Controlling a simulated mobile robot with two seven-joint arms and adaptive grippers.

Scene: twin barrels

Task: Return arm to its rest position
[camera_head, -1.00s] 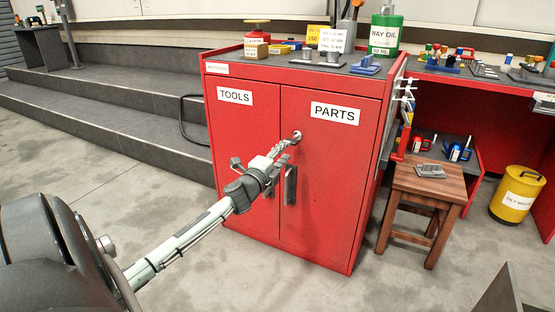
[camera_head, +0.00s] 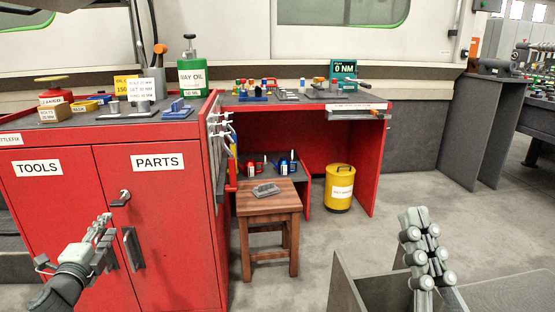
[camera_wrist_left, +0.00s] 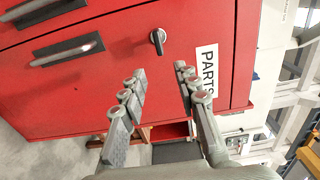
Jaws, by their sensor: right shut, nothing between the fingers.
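My left gripper (camera_head: 103,228) is in front of the red cabinet (camera_head: 178,225), left of and below the small lock knob (camera_head: 121,198) on the PARTS door. In the left wrist view its fingers (camera_wrist_left: 160,78) are spread with nothing between them, and the knob (camera_wrist_left: 158,40) stands just beyond, apart from them. My right gripper (camera_head: 414,214) points up at the lower right of the head view. Its fingers are together and empty. Both cabinet doors are closed.
A wooden stool (camera_head: 269,203) stands right of the cabinet, with a grey object on it. A yellow bin (camera_head: 340,187) sits under the red workbench (camera_head: 373,160). Grey panels (camera_head: 345,285) stand around my right gripper. The floor between stool and bin is clear.

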